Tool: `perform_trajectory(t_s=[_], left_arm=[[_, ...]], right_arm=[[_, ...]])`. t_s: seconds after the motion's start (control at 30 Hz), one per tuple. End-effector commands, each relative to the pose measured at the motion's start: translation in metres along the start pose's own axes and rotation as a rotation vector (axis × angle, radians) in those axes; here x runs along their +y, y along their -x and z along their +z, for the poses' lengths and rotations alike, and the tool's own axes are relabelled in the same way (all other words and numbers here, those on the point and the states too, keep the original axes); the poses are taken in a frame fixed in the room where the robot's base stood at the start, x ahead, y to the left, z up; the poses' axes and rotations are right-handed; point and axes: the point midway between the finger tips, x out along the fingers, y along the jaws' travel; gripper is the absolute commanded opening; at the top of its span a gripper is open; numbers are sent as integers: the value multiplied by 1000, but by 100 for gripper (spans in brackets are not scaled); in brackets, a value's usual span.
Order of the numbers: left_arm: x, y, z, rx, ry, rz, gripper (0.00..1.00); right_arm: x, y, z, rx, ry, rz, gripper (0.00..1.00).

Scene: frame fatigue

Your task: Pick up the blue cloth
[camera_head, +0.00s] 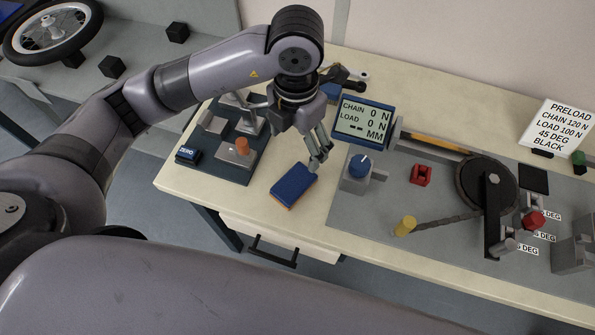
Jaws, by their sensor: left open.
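The blue cloth (294,183) looks like a small flat blue pad with an orange lower edge. It lies on the pale bench top (352,218) near the front edge. My left gripper (319,160) points down just behind and to the right of the cloth, with its fingertips close to the cloth's upper right corner. It is open and holds nothing. I cannot tell whether a fingertip touches the cloth. My right gripper is not in view.
A display box (364,120) and a blue-knobbed grey block (358,172) stand right of my left gripper. A dark fixture with an orange knob (242,146) is to the left. A chain rig with a dark wheel (487,185) fills the right. A drawer handle (273,253) is below.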

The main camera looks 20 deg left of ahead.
Motion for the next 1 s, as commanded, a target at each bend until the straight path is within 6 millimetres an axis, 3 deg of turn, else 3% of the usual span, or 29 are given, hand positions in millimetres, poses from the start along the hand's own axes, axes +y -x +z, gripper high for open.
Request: perform_trajectory(t_s=[0.2,0.3,0.5,0.7,1.0], left_arm=[[0,-45,-2,7,2,-2,78],[0,-68,-2,8,1,-2,78],[0,-101,-2,5,-1,-3,78],[0,-113,-2,4,-1,-2,78],[4,-154,-4,4,-1,-3,78]], right_arm=[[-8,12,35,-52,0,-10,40],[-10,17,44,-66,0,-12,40],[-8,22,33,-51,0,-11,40],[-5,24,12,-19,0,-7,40],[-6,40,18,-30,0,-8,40]])
